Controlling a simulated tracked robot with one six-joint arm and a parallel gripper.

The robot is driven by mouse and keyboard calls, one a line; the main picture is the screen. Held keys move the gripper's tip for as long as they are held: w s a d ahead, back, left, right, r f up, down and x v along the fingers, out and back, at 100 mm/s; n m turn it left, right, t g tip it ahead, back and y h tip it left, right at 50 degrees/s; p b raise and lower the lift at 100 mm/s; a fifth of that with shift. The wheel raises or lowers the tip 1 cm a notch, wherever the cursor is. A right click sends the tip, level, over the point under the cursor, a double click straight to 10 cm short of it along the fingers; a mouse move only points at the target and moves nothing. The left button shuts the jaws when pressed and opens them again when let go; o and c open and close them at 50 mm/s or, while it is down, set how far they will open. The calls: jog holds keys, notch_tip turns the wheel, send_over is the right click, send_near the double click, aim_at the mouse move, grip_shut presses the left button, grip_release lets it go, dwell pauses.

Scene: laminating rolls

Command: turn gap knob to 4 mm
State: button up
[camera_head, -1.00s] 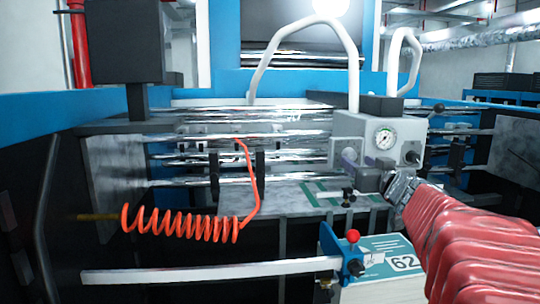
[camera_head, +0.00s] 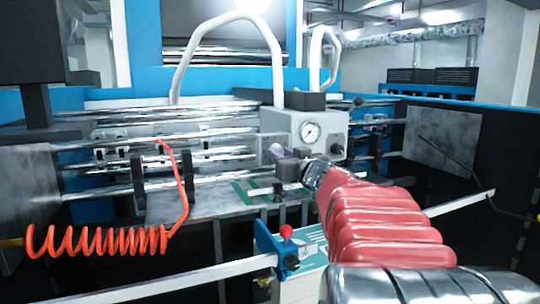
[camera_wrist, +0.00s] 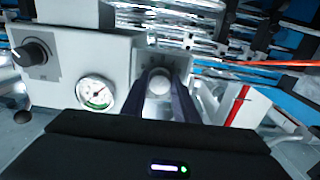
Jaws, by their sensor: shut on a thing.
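A pale round knob (camera_wrist: 159,84), which I take for the gap knob, sits on the front of a grey control box (camera_head: 290,122). My gripper (camera_wrist: 158,92) is shut on this knob, one dark finger on each side, in the wrist view. In the head view my gripper (camera_head: 284,168) is at the box's lower left front and hides most of the knob. Faint marks show above the knob in the wrist view, but I cannot read its setting.
A round gauge (camera_head: 311,132) and a black knob (camera_head: 337,149) are on the box to the right. Shiny rollers (camera_head: 200,135) run behind. A coiled orange hose (camera_head: 100,241) hangs at left. A red-topped blue clamp (camera_head: 277,250) is on a rail below my gripper.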

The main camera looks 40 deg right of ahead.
jog(key=c, duration=0.4)
jog(key=shift+c, duration=0.2)
jog(key=shift+n, duration=8.9)
